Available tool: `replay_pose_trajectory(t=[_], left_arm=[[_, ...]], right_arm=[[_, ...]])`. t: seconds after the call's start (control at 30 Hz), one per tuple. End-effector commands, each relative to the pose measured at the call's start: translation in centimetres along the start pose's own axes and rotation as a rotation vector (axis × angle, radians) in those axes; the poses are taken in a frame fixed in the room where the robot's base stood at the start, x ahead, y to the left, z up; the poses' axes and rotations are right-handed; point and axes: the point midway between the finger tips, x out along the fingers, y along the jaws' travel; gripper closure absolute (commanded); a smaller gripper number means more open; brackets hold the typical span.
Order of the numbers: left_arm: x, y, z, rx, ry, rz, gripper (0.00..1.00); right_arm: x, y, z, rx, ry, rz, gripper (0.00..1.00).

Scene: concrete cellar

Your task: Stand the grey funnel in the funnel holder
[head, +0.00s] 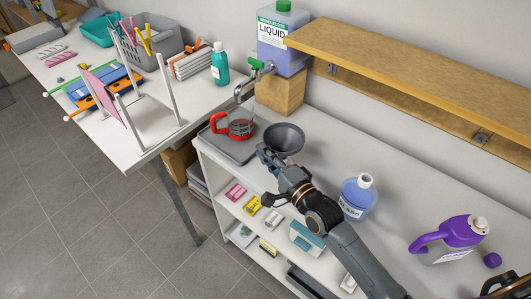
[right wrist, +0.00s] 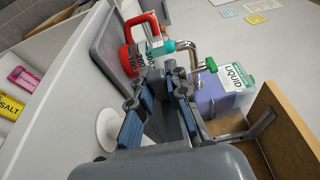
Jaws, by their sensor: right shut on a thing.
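The grey funnel (head: 285,138) is at the tip of my right gripper (head: 266,153), over the white counter. Its wide mouth faces up and is slightly tilted. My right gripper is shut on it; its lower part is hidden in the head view. In the right wrist view, the blue-padded fingers of the gripper (right wrist: 158,100) fill the middle. A white round piece with a short stem (right wrist: 106,128) shows beside them, partly covered by a finger. It may be the funnel holder, but I cannot tell. My left gripper is out of view.
A red-handled jug (head: 238,128) stands on a grey tray (head: 232,150) under the tap of the liquid container (head: 282,40). A blue bottle (head: 357,196) and a purple jug (head: 452,240) stand farther right. A wooden shelf (head: 420,65) overhangs the counter's back.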

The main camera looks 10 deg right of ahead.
Motion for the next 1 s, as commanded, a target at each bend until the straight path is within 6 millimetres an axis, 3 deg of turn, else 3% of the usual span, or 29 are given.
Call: replay_pose_trajectory(t=[0.77, 0.8, 0.9, 1.0], left_arm=[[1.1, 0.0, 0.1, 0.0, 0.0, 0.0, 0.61], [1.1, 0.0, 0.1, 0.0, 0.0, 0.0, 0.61], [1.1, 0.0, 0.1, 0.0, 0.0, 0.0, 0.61], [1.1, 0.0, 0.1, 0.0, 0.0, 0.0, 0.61]], right_arm=[[0.0, 1.7, 0.0, 0.0, 0.0, 0.001, 1.0], [0.0, 1.7, 0.0, 0.0, 0.0, 0.002, 0.83], [0.0, 1.7, 0.0, 0.0, 0.0, 0.002, 0.63], [0.0, 1.6, 0.0, 0.0, 0.0, 0.001, 0.58]])
